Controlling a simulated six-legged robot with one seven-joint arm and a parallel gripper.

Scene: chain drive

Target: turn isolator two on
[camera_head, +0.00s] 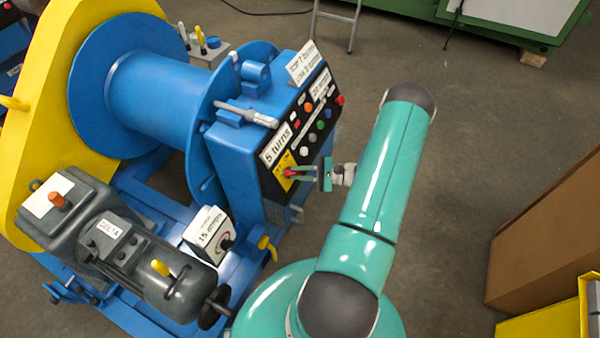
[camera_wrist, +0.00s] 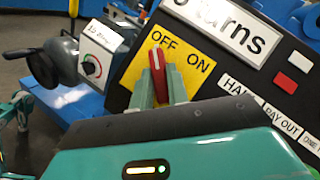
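A red rotary handle (camera_wrist: 157,62) sits on a yellow plate (camera_wrist: 193,50) marked OFF and ON, on a black control panel in the wrist view. Its tip points up towards OFF, away from ON. No "isolator two" label is readable. My gripper (camera_wrist: 161,85) has one finger on each side of the handle, very close to it; whether they press on it I cannot tell. In the head view, my gripper (camera_head: 296,175) reaches the panel's lower left corner from the right, at the red handle (camera_head: 288,173).
The blue cabinet (camera_head: 228,155) carries coloured buttons and lamps right of the handle. A white box (camera_head: 206,232) with a dial stands below left, near a yellow valve handle (camera_head: 266,246). A cardboard box (camera_head: 550,235) stands at the right.

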